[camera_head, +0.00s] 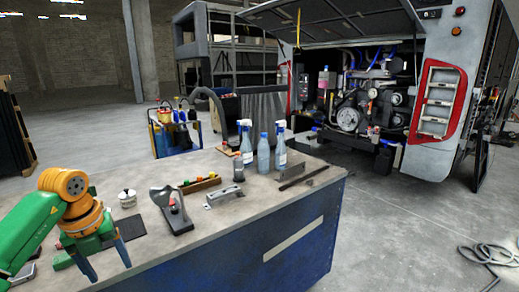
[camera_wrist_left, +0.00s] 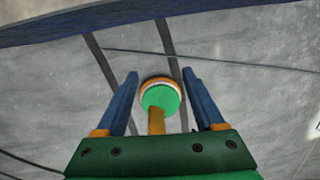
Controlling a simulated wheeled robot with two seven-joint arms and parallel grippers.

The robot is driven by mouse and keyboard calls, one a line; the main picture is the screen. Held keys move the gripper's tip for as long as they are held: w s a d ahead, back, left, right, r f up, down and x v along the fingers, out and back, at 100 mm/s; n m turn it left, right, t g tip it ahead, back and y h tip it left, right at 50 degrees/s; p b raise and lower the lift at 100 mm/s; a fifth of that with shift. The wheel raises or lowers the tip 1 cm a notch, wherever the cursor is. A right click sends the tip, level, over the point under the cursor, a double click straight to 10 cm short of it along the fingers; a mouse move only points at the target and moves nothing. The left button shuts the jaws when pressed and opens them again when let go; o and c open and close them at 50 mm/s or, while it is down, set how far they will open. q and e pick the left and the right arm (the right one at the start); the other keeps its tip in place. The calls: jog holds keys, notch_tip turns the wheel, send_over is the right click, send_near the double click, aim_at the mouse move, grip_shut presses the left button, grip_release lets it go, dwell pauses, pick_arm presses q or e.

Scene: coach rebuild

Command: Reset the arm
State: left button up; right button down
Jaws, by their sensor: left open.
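My left arm comes in from the left in the head view, over the near left part of the workbench (camera_head: 232,208). My left gripper (camera_head: 105,264) points down with its two blue fingers spread apart, and nothing shows between them in that view. My right arm and gripper are out of view.
On the bench stand spray bottles (camera_head: 281,152), a blue bottle (camera_head: 263,153), a hand plane-like tool (camera_head: 172,210), a white pot (camera_head: 128,198), a metal handle (camera_head: 222,196) and a tray of coloured pieces (camera_head: 200,184). A coach with open engine bay (camera_head: 360,105) stands behind. A hose (camera_head: 490,254) lies on the floor.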

pick_arm(q)
jog(key=w+d+f+n+t+h, duration=0.1)
jog(key=w+d+f+h, duration=0.1)
jog(key=d+f+h, duration=0.4)
jog(key=w+d+f+t+h, duration=0.1)
jog(key=w+d+f+h, duration=0.15)
jog(key=d, duration=0.65)
jog(key=w+d+f+n+t+h, duration=0.1)
jog(key=w+d+f+t+h, duration=0.1)
jog(key=d+f+h, duration=0.4)
notch_tip(320, 180, down, 6)
jog(key=d+n+t+y, duration=0.1)
jog(key=n+t+y, duration=0.25)
jog(key=n, duration=0.35)
jog(key=s+a+f+n+y, duration=0.5)
jog(key=s+f, duration=0.3)
jog(key=f, duration=0.3)
jog(key=s+a+f+n+y, duration=0.35)
jog(key=s+f+n, duration=0.35)
jog(key=f, duration=0.3)
jog(key=s+f+n+g+y, duration=0.1)
jog(key=s+f+g, duration=0.3)
jog(key=s, duration=0.9)
jog(key=s+f+n+g+y, duration=0.1)
jog(key=s+f+n+g, duration=0.3)
jog(key=s, duration=0.9)
jog(key=shift+d+f, duration=0.45)
